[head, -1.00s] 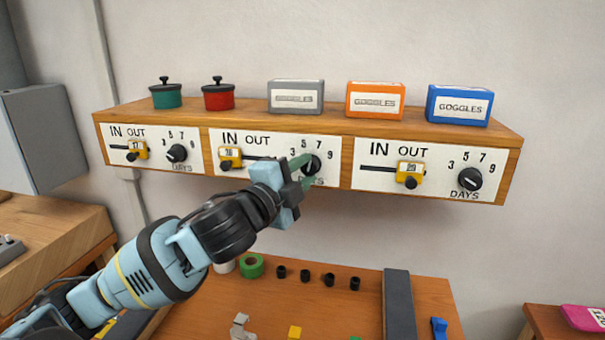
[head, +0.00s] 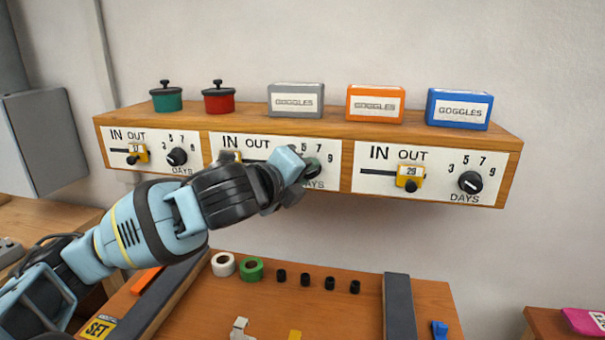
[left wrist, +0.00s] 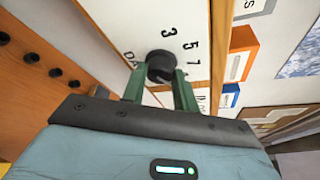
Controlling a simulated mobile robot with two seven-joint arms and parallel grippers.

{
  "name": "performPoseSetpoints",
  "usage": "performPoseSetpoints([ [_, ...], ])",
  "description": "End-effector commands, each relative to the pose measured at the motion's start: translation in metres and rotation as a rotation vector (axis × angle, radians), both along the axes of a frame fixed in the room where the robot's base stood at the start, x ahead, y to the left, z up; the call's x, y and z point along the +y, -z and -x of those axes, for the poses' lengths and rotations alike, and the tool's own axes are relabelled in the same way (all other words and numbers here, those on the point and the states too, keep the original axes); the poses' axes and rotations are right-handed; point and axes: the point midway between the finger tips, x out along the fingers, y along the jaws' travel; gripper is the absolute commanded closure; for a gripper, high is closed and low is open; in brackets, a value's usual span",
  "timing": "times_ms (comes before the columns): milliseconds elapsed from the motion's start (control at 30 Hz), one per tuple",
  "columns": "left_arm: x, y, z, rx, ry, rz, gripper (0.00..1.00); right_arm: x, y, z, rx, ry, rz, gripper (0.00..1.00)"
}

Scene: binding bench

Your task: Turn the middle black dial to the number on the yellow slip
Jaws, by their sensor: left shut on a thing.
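The middle black dial (left wrist: 160,66) sits on the white middle panel (head: 333,152), beside the printed numbers. My left gripper (left wrist: 160,76) has its green fingers on either side of the dial and is shut on it. In the head view, my left gripper (head: 310,170) covers most of this dial, and I cannot tell where its pointer stands. My right gripper is not in view.
The left dial (head: 177,157) and right dial (head: 470,182) flank the middle panel. Pots and goggles boxes (head: 375,104) stand on the shelf top. Below are tape rolls (head: 251,270) and several small black pieces on the bench. Free air lies below the shelf's right half.

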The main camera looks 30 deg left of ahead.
Motion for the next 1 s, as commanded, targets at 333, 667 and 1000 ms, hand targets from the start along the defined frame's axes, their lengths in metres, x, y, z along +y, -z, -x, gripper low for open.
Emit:
performPoseSetpoints([
  [333, -0.0006, 0.0002, -0.0001, 0.014, 0.001, -0.051, 0.93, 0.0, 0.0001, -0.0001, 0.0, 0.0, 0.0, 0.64],
  [667, -0.0006, 0.0003, -0.0001, 0.014, 0.001, -0.052, 0.7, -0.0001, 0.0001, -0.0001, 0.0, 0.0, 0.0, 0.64],
  [1000, -0.0005, 0.0, -0.0001, 0.013, 0.0, -0.05, 0.49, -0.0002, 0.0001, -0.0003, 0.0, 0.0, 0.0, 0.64],
])
